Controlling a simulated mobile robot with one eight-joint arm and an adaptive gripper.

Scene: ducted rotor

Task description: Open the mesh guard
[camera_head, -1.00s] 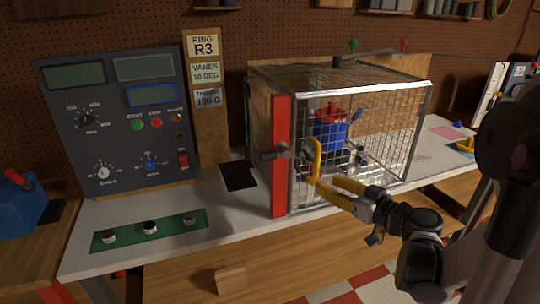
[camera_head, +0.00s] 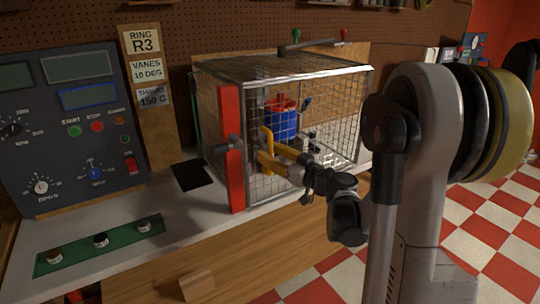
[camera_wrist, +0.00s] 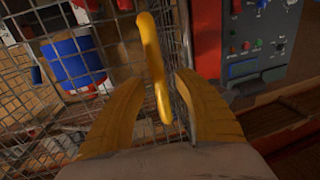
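The mesh guard (camera_head: 345,112) is a wire cage with a metal frame on the bench. Its front mesh looks shut beside a red post (camera_head: 232,170). A yellow handle (camera_head: 267,140) stands upright on the front mesh near the post; it also shows in the wrist view (camera_wrist: 154,60). My gripper (camera_head: 264,161) is at the handle's lower part. In the wrist view its yellow fingers (camera_wrist: 158,78) are apart, one on each side of the handle, with gaps visible. A blue and red rotor unit (camera_head: 282,120) sits behind the mesh.
A grey knob (camera_head: 225,145) projects from the red post, left of the handle. A control panel (camera_head: 75,130) stands at left, with a green strip of knobs (camera_head: 120,237) before it. A wooden block (camera_head: 197,286) is low in front. Checkered floor (camera_head: 480,220) is open at right.

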